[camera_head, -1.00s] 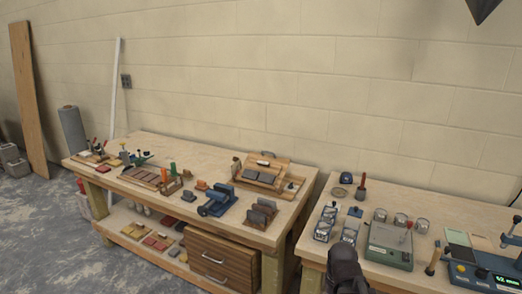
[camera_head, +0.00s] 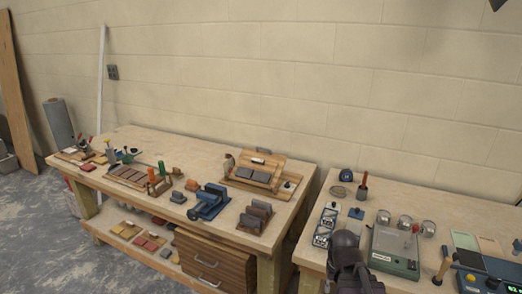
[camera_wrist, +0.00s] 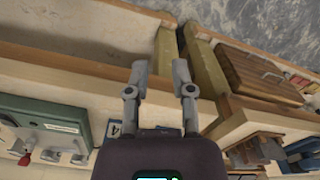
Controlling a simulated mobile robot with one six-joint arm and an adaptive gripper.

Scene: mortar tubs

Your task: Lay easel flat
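The easel (camera_head: 279,158) is a small wooden stand near the back right of the left workbench. Its board is tilted up, with dark grey tiles along its lower part and a small light piece above them. A wooden base lies under it. My gripper (camera_wrist: 160,70) is open, its two grey fingers apart with nothing between them. In the head view its dark body shows at the bottom, over the front left of the right bench, well to the right of the easel. The fingertips cannot be made out there. The easel is not clearly seen in the wrist view.
The left workbench (camera_head: 150,140) also holds a blue vise-like tool (camera_head: 209,201), a rack of dark tiles (camera_head: 256,217) and a tile tray (camera_head: 128,175). A gap parts it from the right bench (camera_head: 400,199), which holds a green scale (camera_head: 395,249). Drawers (camera_head: 213,262) sit below.

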